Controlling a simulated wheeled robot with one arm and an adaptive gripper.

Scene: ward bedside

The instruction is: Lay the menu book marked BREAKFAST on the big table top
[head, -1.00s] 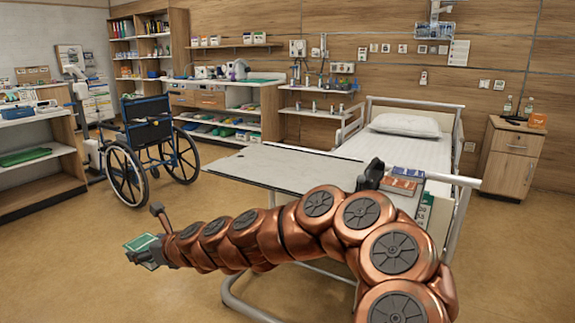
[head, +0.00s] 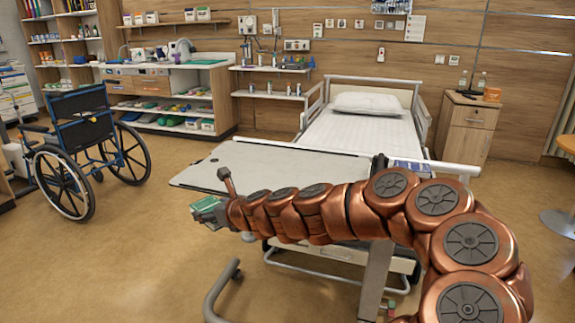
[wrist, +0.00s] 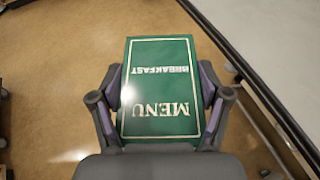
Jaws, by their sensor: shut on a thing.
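My gripper (wrist: 162,105) is shut on the green menu book (wrist: 160,125), with a finger on each long side. In the wrist view its cover reads MENU and BREAKFAST, upside down. In the head view the menu book (head: 207,207) shows small at the end of my arm, off the front left of the table. The big table top (head: 240,170) is a grey overbed board in front of the bed. Its edge (wrist: 255,75) also shows at the right in the wrist view. The menu book is over the floor, beside the table top.
The left and middle of the table top look bare; my arm hides part of its right side. A book (head: 410,168) lies at its right end. A wheelchair (head: 85,145) stands at the left. The bed (head: 365,135) is behind the table.

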